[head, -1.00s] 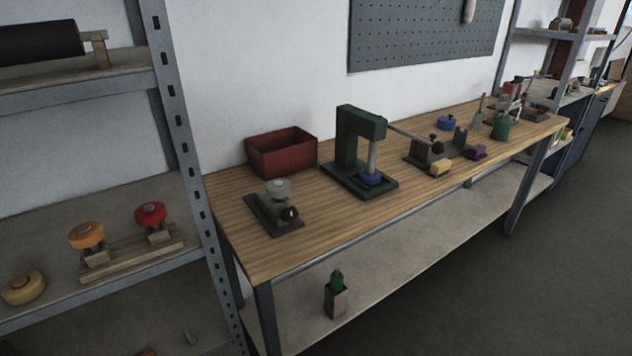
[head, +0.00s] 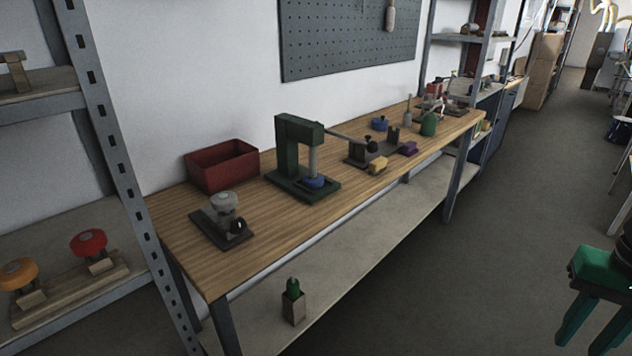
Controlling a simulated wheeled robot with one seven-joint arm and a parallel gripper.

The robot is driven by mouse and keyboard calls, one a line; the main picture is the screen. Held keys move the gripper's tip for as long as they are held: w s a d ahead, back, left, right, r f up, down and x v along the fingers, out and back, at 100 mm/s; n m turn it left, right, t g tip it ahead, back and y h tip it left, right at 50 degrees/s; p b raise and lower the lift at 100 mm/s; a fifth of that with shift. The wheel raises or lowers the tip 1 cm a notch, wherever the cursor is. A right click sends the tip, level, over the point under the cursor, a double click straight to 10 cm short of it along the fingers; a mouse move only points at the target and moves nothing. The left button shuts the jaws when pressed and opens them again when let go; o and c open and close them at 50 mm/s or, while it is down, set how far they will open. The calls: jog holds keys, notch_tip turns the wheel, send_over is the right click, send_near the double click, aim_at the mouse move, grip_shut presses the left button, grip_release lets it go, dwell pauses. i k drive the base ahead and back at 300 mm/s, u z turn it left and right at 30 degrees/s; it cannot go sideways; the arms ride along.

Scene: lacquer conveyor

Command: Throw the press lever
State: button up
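The green press (head: 293,150) stands on the wooden workbench (head: 190,270), left of the bench's middle. Its lever (head: 346,138) sticks out to the right from the press head and slopes slightly down to a dark knob (head: 372,144). A blue round piece (head: 315,182) sits under the grey ram on the press base. My gripper (head: 582,338) shows at the lower right edge, green, over the floor and well away from the press. Its two fingers point down and are spread apart with nothing seen between them. Their tips are partly cut off by the frame.
A red bin (head: 222,166) and a small clamp fixture (head: 222,218) stand left of the press. A fixture with yellow (head: 377,165) and purple (head: 408,148) blocks stands right of it. A metal shelf (head: 100,130) is at left. The floor (head: 430,290) before the bench is clear.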

aim_at(373, 147)
jog(key=u, duration=1.2)
jog(key=k, duration=1.1)
jog(key=z, duration=0.65)
jog(key=i, duration=0.95)
jog(key=z, duration=0.2)
